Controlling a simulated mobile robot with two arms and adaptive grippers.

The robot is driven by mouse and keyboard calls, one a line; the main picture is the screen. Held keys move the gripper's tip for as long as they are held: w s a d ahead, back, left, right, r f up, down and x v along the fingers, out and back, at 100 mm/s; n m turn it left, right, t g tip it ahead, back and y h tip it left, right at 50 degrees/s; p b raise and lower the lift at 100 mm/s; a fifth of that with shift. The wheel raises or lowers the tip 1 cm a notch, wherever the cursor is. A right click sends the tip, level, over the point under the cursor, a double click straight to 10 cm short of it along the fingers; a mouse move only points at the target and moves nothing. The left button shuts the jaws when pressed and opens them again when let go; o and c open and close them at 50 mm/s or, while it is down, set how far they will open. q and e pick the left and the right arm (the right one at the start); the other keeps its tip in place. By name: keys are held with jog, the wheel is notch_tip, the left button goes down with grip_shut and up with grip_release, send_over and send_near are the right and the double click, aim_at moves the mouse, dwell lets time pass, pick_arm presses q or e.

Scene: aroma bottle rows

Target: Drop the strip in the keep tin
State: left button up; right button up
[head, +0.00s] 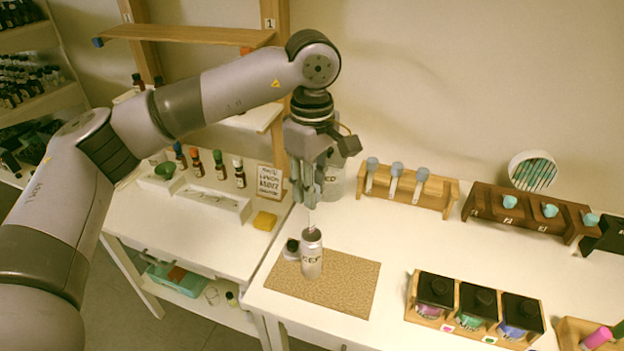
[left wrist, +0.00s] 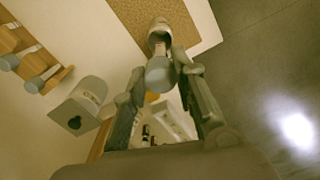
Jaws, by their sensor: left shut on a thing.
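The keep tin (head: 312,262), a silver can with dark lettering, stands upright and open on a cork mat (head: 350,285). My left gripper (head: 308,198) points down above the tin, shut on the strip (head: 311,219), whose pale lower end hangs at the tin's mouth. In the left wrist view the strip's rounded blue-grey top (left wrist: 160,75) shows between the fingertips of my left gripper (left wrist: 165,72). The tin (left wrist: 159,24) lies just beyond it there. I cannot tell how far the strip's end is inside the mouth. My right gripper is not in view.
A dark-topped small piece (head: 291,249) sits beside the tin. Another can (head: 334,184) stands behind my gripper. A wooden rack (head: 408,190) holds several blue-grey-topped strips. Jars in a wooden tray (head: 473,310) stand front right. The white table between mat and racks is clear.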

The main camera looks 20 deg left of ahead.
pick_arm(q)
notch_tip(320, 180, down, 3)
jog(key=shift+f+b, duration=0.15)
jog(key=shift+b, duration=1.05)
jog(key=shift+f+b, duration=0.65)
jog(key=shift+f, duration=0.1)
jog(key=shift+f+b, duration=0.95)
jog(key=shift+f, duration=0.2)
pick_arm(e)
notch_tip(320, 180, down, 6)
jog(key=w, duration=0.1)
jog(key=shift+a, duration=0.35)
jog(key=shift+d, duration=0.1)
pick_arm(q)
jog(key=o, duration=1)
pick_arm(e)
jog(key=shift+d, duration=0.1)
pick_arm(q)
notch_tip(320, 180, up, 12)
jog(key=shift+r, duration=0.1)
